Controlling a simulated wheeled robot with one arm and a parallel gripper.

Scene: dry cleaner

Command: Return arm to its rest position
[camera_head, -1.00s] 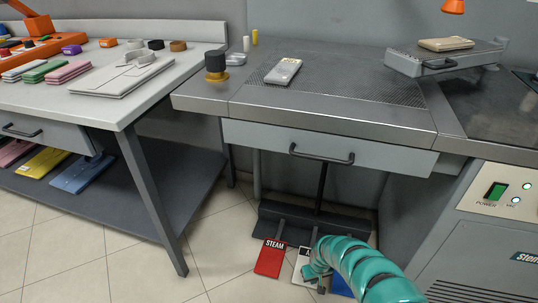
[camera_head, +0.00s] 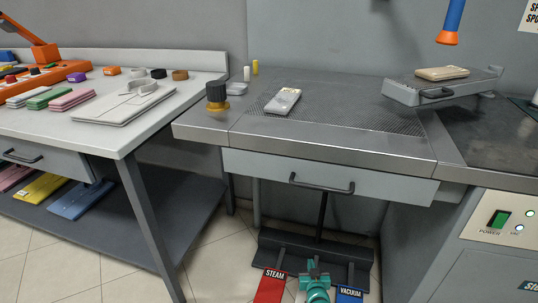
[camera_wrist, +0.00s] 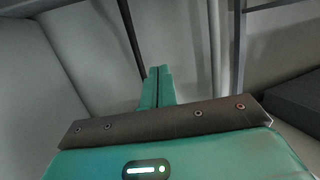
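My teal gripper (camera_head: 315,267) shows at the bottom of the head view, low in front of the foot pedals and below the steel table's drawer. In the wrist view its two fingers (camera_wrist: 158,72) lie side by side, closed together with nothing seen between them. In the head view the red STEAM pedal (camera_head: 270,290) is left of the gripper and the blue VACUUM pedal (camera_head: 349,295) is right of it. The middle pedal is largely hidden by my gripper. I cannot tell whether the gripper touches it.
The steel table (camera_head: 330,145) with its closed drawer (camera_head: 325,176) overhangs the pedals. A white table (camera_head: 150,125) with a lower shelf (camera_head: 150,225) stands at left. A control panel (camera_head: 500,222) is at right. Tiled floor is open between the tables.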

